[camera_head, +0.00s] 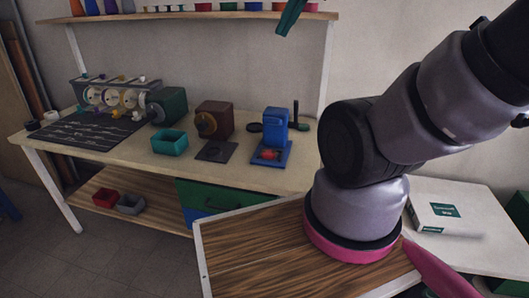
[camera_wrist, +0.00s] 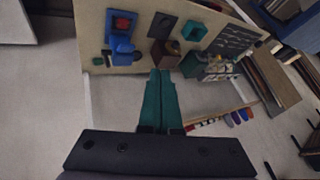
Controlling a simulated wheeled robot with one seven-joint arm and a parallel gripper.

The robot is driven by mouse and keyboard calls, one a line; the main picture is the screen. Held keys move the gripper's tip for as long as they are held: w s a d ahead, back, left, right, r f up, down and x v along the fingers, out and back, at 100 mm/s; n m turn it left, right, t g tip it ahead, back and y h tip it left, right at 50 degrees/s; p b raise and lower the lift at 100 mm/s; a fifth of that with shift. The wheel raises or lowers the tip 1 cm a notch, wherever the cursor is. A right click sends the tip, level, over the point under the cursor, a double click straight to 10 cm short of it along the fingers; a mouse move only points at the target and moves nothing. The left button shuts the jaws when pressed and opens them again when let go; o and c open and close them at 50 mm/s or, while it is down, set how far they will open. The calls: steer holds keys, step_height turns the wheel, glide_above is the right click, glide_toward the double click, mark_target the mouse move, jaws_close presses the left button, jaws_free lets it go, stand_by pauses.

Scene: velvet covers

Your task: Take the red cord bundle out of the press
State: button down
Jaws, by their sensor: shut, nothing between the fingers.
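The press (camera_head: 275,130) is a blue upright device with a flat blue base, on the right part of the workbench. The red cord bundle (camera_head: 269,155) is a small red lump low at the front of the press, over its base. In the wrist view the blue press (camera_wrist: 121,43) shows at the upper left with the red cord bundle (camera_wrist: 122,22) at its base. My gripper's teal fingers (camera_wrist: 160,76) are together and empty, well apart from the press. In the head view the gripper (camera_head: 289,18) shows at the top edge, above the bench near the shelf.
The workbench (camera_head: 232,165) also holds a brown box (camera_head: 214,119), a dark green box (camera_head: 168,104), a teal open bin (camera_head: 170,142) and a black mat (camera_head: 85,132). A wall shelf (camera_head: 240,15) with coloured items runs above. A white box (camera_head: 445,212) lies at right.

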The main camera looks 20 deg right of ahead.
steer(key=shift+w, duration=0.1)
stand_by(0.5)
steer(key=m+h, duration=0.1)
steer(key=h, duration=0.5)
glide_above(269, 154)
steer(key=a, duration=0.3)
step_height(269, 154, down, 40)
steer(key=x, duration=0.9)
steer(key=shift+d+f, duration=0.2)
steer(key=shift+f, duration=0.05)
